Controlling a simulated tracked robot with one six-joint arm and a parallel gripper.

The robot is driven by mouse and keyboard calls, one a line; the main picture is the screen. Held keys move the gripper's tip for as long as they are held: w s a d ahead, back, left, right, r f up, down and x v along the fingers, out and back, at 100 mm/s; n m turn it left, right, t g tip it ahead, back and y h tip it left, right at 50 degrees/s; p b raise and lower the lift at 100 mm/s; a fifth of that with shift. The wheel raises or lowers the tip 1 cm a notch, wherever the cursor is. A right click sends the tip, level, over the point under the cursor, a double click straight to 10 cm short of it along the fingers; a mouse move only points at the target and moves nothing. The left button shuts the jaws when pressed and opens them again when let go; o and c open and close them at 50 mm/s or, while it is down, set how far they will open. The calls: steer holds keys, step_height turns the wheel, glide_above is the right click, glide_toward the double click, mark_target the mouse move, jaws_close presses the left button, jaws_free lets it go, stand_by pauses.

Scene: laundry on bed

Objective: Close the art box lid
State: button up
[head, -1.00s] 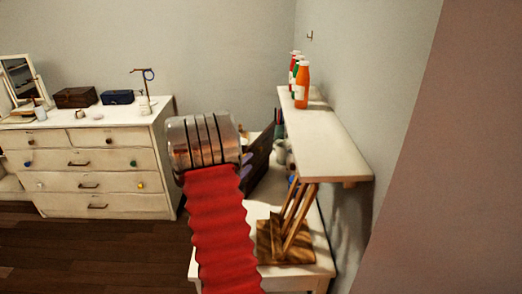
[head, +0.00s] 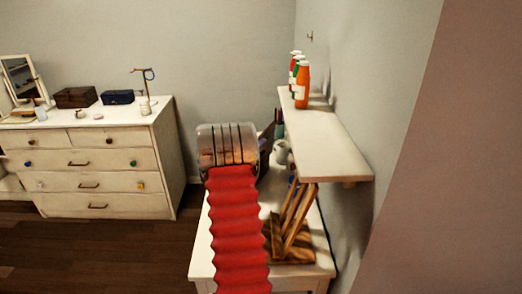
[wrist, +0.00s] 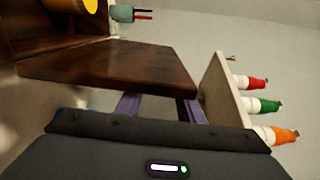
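The art box is dark brown wood and shows at the top left of the wrist view (wrist: 30,30). Its lid (wrist: 115,65) is a dark wooden panel standing out from the box, so the box is open. My gripper (wrist: 160,106) has two purple fingers apart, with a gap between them. They are at the lid's near edge, and their tips are hidden behind the lid; I cannot tell whether they touch it. In the head view my arm hides most of the box, and only a dark sliver (head: 266,157) shows beside it on the white table (head: 212,258).
A white wall shelf (head: 325,130) holds several bottles, including an orange one (head: 302,86), close to the right of my gripper. A white dresser (head: 95,165) stands at left.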

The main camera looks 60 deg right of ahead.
jaws_close()
stand_by(0.4)
steer(key=shift+f, duration=0.1)
